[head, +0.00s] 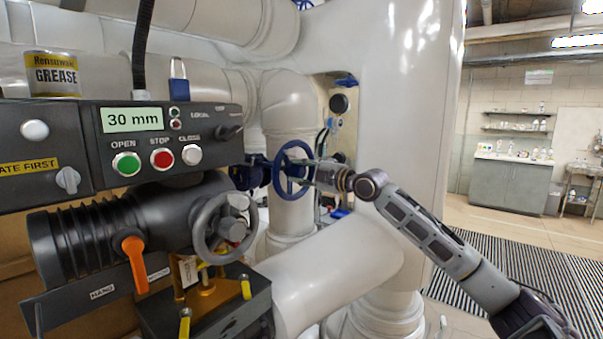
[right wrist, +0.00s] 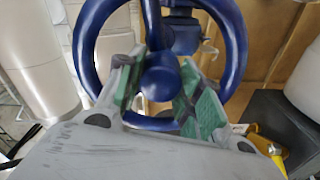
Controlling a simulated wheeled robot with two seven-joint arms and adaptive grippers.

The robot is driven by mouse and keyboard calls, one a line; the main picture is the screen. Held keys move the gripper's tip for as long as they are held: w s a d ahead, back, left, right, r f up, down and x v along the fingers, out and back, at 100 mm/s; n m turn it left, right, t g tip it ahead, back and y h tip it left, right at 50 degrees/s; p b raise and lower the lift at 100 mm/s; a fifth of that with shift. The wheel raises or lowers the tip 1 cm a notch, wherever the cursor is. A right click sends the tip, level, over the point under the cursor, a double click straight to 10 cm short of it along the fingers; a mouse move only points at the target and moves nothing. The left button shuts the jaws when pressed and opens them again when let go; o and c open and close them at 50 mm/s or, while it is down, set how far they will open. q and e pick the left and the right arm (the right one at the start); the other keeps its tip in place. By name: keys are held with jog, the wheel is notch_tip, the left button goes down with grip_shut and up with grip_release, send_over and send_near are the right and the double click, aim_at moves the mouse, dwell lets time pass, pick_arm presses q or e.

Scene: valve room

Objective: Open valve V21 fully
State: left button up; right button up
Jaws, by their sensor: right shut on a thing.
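The blue handwheel (head: 276,172) sits on a blue valve at the white pipework, left of the large white vessel. My right gripper (head: 304,171) reaches it from the right in the head view. In the right wrist view the wheel's rim (right wrist: 87,45) fills the top, and the green-padded fingers of the right gripper (right wrist: 158,88) stand either side of its rounded blue hub part. The gripper is shut on the handwheel; the exact contact is partly hidden. I can read no V21 label on it. My left gripper is out of view.
A control panel (head: 160,118) reading "30 mm" has OPEN, STOP and CLOSE buttons. Below it are a grey handwheel (head: 200,228) and an orange lever (head: 135,262). A grease can (head: 52,75) stands on top. A thick white pipe (head: 335,283) runs below my right arm. Open floor lies at the right.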

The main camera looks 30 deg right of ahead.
jog(key=shift+d+r+n, duration=0.1)
jog(key=shift+r+n, duration=0.2)
jog(key=shift+n, duration=0.4)
jog(key=shift+d+r+n, duration=0.1)
jog(key=shift+r+n, duration=0.15)
jog(key=shift+n, duration=1.05)
jog(key=o, duration=1.1)
jog(key=shift+w+a+f, duration=0.1)
jog(key=shift+a, duration=0.15)
jog(key=shift+o, duration=0.3)
jog(key=shift+f, duration=0.35)
